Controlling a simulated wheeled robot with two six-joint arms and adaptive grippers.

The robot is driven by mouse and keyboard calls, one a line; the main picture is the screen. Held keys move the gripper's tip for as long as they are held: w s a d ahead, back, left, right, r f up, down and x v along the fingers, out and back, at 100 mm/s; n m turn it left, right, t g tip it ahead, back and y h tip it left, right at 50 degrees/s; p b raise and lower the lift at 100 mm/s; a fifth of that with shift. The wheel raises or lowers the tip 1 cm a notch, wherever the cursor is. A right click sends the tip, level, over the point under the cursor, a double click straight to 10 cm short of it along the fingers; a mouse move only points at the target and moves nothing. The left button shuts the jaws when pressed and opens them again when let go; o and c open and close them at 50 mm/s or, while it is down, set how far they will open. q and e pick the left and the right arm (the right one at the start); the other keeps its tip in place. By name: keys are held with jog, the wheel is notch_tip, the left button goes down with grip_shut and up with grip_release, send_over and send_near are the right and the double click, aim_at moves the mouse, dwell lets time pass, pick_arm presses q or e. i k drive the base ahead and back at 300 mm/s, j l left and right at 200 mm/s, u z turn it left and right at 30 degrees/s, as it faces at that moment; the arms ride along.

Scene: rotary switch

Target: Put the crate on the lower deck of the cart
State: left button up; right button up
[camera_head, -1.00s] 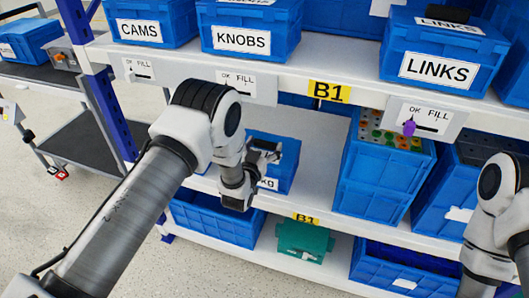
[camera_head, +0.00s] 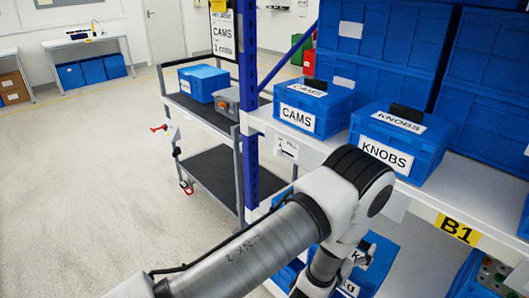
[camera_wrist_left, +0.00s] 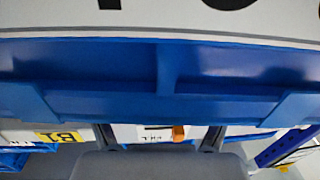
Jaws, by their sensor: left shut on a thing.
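A blue crate (camera_head: 381,262) with a white label, partly readable as "K" and "kg", is below the upper shelf in the head view, partly hidden by my left arm. My left gripper (camera_head: 357,257) is at it, and its fingertips are hard to see. In the left wrist view a blue crate wall with a white label (camera_wrist_left: 200,18) fills the top, and my left gripper (camera_wrist_left: 158,138) is shut on the crate's edge. The grey cart stands left of the rack, with an upper deck (camera_head: 192,108) and a bare dark lower deck (camera_head: 212,170). My right gripper is out of view.
A small blue crate (camera_head: 203,84) and a grey box (camera_head: 227,103) stand on the upper deck. A blue rack post (camera_head: 250,150) is between cart and shelf. CAMS (camera_head: 318,112) and KNOBS (camera_head: 400,145) crates stand on the upper shelf. Floor left of the cart is clear.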

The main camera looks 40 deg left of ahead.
aim_at(231, 186)
jog(key=u, duration=1.95)
jog(key=i+j+u, duration=0.55)
jog(key=i+u, duration=0.65)
jog(key=i+j+z, duration=0.1)
jog(key=i+z, duration=0.2)
jog(key=i, duration=0.25)
jog(key=i+j+z, duration=0.35)
jog(key=i, duration=0.15)
jog(key=i+j+z, duration=0.3)
jog(key=i, duration=0.2)
jog(key=z, duration=2.8)
